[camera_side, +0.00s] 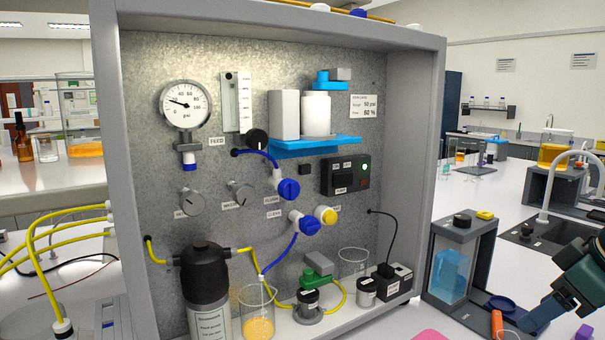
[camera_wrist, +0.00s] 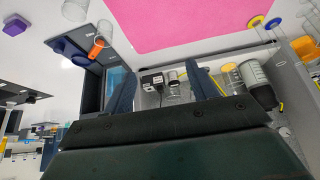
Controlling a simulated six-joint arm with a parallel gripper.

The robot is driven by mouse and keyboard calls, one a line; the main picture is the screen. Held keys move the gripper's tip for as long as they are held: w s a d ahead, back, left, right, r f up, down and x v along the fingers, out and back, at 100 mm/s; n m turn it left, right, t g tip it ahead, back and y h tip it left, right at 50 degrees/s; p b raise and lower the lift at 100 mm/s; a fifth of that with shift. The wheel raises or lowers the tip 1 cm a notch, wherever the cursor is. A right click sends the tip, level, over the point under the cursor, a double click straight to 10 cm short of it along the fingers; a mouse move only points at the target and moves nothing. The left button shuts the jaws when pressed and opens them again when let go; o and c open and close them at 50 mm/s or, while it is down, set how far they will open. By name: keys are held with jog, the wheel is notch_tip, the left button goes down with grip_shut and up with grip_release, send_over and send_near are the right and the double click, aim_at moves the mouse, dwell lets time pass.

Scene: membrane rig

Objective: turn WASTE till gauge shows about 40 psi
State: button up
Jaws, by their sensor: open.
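The round pressure gauge (camera_side: 185,104) is at the upper left of the grey metal panel. Its needle points left and slightly up, at roughly 20, below the 40 mark. Two grey knobs sit under it; the right one (camera_side: 240,194) has a small blurred label that seems to read WASTE, and the left one (camera_side: 191,202) has a label I cannot read fully. My gripper (camera_side: 556,324) is at the lower right of the side view, far from the knobs. In the wrist view my gripper (camera_wrist: 160,73) has its fingers spread with nothing held between them.
Blue valves (camera_side: 288,189), a yellow knob (camera_side: 326,215) and a black switch box (camera_side: 345,175) stick out right of the knobs. A dark canister (camera_side: 206,285) and beakers stand below. A grey frame (camera_side: 428,150) borders the panel. A pink mat (camera_wrist: 195,25) lies in front.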

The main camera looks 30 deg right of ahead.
jog(key=w+a+r+m+t, duration=0.1)
jog(key=w+r, duration=0.1)
jog(key=w, duration=0.4)
jog(key=w+a+r+t, duration=0.1)
jog(key=w+r+t, duration=0.1)
jog(key=w, duration=0.4)
jog(key=t, duration=0.9)
send_near(240, 191)
jog(key=d+f, duration=0.1)
jog(key=shift+s+d+n, duration=0.15)
jog(key=shift+s+n, duration=0.2)
jog(key=shift+n, duration=0.05)
jog(key=shift+w, duration=0.1)
jog(key=shift+w+f, duration=0.1)
jog(key=shift+w, duration=6.7)
